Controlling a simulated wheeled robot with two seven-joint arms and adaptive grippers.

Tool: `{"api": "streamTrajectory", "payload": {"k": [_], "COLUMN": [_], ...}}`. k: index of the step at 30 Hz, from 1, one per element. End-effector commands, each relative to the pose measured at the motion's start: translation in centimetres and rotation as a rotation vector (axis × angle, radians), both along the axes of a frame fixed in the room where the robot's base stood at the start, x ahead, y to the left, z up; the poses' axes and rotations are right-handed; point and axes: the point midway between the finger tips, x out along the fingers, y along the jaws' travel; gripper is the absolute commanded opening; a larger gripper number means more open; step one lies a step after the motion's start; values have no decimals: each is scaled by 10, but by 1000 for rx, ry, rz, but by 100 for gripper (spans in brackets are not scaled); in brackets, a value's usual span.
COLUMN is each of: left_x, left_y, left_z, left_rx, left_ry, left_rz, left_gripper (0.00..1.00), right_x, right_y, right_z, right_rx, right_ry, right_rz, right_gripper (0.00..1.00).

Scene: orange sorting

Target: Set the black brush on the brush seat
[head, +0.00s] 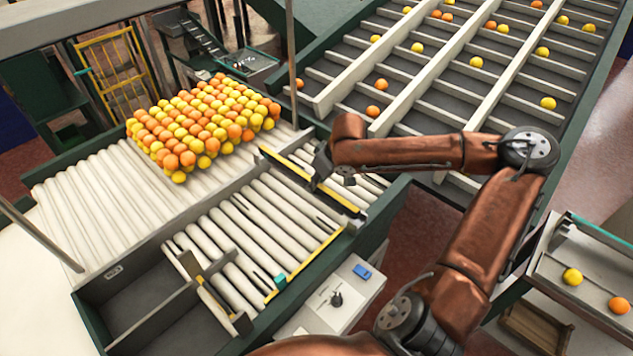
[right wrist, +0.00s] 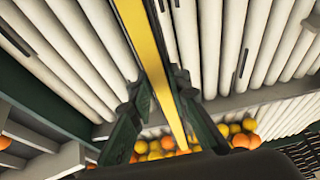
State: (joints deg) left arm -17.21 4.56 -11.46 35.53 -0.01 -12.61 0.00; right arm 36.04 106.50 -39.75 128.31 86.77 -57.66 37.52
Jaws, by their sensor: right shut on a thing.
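A long black bar with a yellow edge (head: 341,200), which looks to be the black brush, lies slantwise above the white rollers. My right gripper (head: 321,170) is shut on it near its middle. In the right wrist view the bar's yellow top (right wrist: 149,52) runs between the two dark fingers (right wrist: 158,92). Whether the bar touches the rollers is not clear. A short black-and-yellow fixture (head: 212,296) stands beside the dark bin; I cannot tell whether it is the brush seat. My left gripper is out of view.
A block of oranges and yellow fruit (head: 200,125) sits on the rollers behind the bar. A dark two-part bin (head: 110,290) is at lower left. A control box (head: 335,300) with a blue switch stands in front. Sorting lanes (head: 450,75) fill the upper right.

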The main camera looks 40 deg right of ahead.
Motion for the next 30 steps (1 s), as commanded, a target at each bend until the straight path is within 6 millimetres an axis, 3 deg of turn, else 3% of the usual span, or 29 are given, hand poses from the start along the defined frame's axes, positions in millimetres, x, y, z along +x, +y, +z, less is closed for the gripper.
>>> {"api": "streamTrajectory", "payload": {"k": [23,24,30], "left_x": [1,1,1], "left_y": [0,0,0], "left_z": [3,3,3], "left_rx": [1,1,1], "left_ry": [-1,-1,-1], "left_rz": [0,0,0], "left_gripper": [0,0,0], "right_x": [1,1,0], "right_y": [0,0,0], "right_z": [-12,-12,-12], "right_rx": [0,0,0], "right_ry": [-1,-1,-1], "right_rz": [0,0,0], "right_gripper": [0,18,31]}}
